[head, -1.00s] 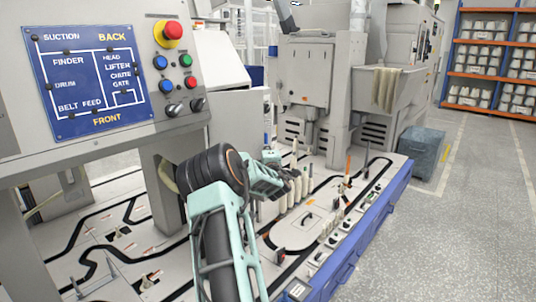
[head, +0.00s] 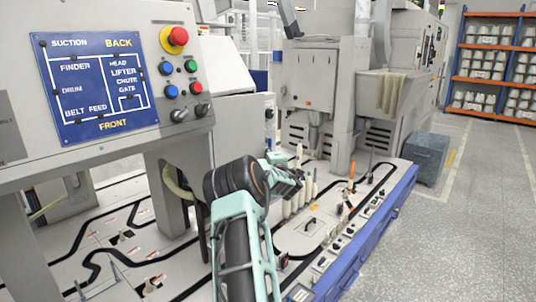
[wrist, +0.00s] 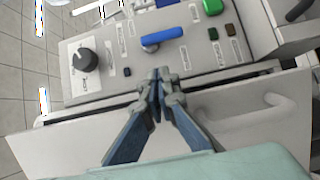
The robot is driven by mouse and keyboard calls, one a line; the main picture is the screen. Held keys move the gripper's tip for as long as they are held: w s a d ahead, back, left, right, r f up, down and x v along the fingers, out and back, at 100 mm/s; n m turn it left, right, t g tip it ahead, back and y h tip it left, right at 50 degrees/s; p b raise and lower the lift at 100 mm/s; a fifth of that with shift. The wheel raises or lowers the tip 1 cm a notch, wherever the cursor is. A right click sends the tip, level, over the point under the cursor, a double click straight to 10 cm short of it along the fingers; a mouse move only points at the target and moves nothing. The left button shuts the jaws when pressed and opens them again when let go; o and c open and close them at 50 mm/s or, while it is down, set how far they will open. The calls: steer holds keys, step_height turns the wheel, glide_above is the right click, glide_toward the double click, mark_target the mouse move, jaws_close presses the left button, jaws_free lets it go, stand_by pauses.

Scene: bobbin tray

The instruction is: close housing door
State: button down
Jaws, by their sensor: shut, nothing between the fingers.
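In the wrist view, a pale flat panel with a bar handle (wrist: 252,120) lies below and behind my fingers; it looks like the housing door, but how far it stands open I cannot tell. My gripper (wrist: 158,73) is shut and empty, its tips just below a blue lever on a control panel. Whether the tips touch anything is unclear. In the head view my gripper (head: 291,180) is small, partly hidden by my own arm, low over the white machine deck. A grey cabinet door (head: 310,80) stands behind it and looks shut.
The control panel (wrist: 120,70) carries a black knob (wrist: 85,60), the blue lever (wrist: 161,38) and a green button (wrist: 213,7). Several pale bobbins (head: 306,190) stand beside my gripper. A button console (head: 180,130) rises at left.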

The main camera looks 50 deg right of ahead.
steer(key=shift+w+n+y, duration=0.3)
steer(key=shift+w+y, duration=0.1)
steer(key=shift+w, duration=0.25)
stand_by(1.5)
